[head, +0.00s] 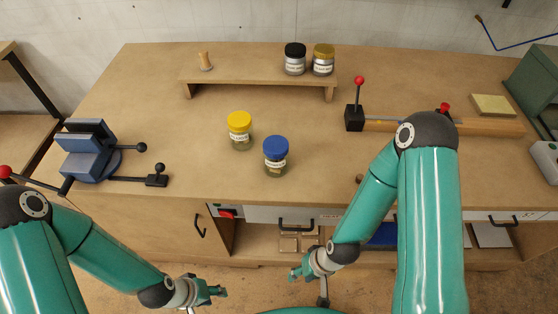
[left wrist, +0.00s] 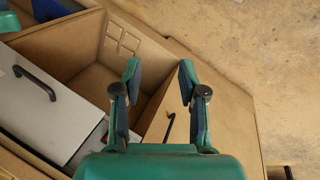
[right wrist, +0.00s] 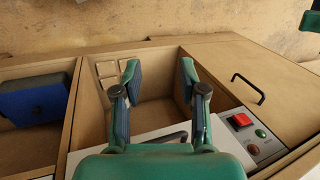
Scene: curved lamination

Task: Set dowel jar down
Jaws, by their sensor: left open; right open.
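A jar with a yellow lid (head: 240,130) and a jar with a blue lid (head: 276,156) stand upright on the middle of the workbench. A black-lidded jar (head: 295,59) and a brown-lidded jar (head: 323,60) stand upright on the raised shelf. The labels are too small to read, so I cannot tell which is the dowel jar. My left gripper (head: 219,291) is open and empty, low in front of the bench; its fingers also show in the left wrist view (left wrist: 158,68). My right gripper (head: 296,272) is open and empty before the lower compartments; it also shows in the right wrist view (right wrist: 159,66).
The low shelf (head: 255,76) also carries a small wooden peg (head: 205,62). A blue vise (head: 90,152) sits at the left. A clamp with red knobs (head: 355,117) and a sanding-coloured block (head: 494,105) are at the right. The bench front left of the jars is clear.

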